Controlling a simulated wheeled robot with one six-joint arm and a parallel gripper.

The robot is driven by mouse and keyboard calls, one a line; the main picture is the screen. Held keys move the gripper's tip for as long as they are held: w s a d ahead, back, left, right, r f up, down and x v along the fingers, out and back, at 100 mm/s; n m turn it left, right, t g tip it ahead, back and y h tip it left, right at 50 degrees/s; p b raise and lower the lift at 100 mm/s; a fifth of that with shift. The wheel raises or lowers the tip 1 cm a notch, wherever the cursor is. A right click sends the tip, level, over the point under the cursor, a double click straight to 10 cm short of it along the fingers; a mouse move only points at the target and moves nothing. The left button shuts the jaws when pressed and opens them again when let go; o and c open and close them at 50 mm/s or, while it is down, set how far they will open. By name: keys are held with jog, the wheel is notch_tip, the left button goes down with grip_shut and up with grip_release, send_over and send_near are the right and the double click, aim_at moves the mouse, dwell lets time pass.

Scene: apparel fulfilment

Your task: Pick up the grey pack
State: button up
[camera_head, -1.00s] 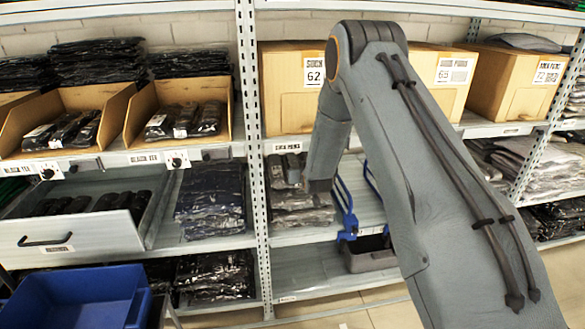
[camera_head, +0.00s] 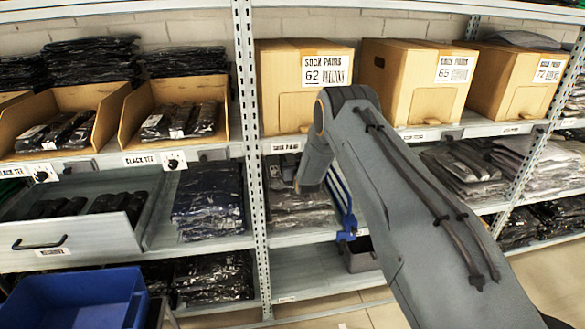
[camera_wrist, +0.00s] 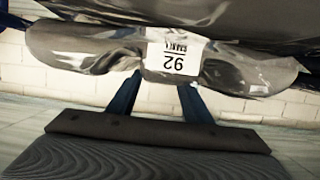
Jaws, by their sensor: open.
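In the head view my gripper (camera_head: 343,205) is partly hidden by my arm, beside a stack of grey packs (camera_head: 290,218) on the shelf below the box marked 62. Nothing shows between the fingers.
Cardboard boxes (camera_head: 300,112) stand on the shelf above. A perforated upright (camera_head: 250,150) is left of the stack. Dark blue packs (camera_head: 205,210) lie beyond it, and a blue bin (camera_head: 70,295) sits at lower left. A grey bin (camera_head: 360,258) is below my gripper.

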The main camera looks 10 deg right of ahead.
jog(key=shift+w+f, duration=0.15)
jog(key=shift+w, duration=0.35)
jog(key=c, duration=1)
jog(key=shift+c, duration=0.2)
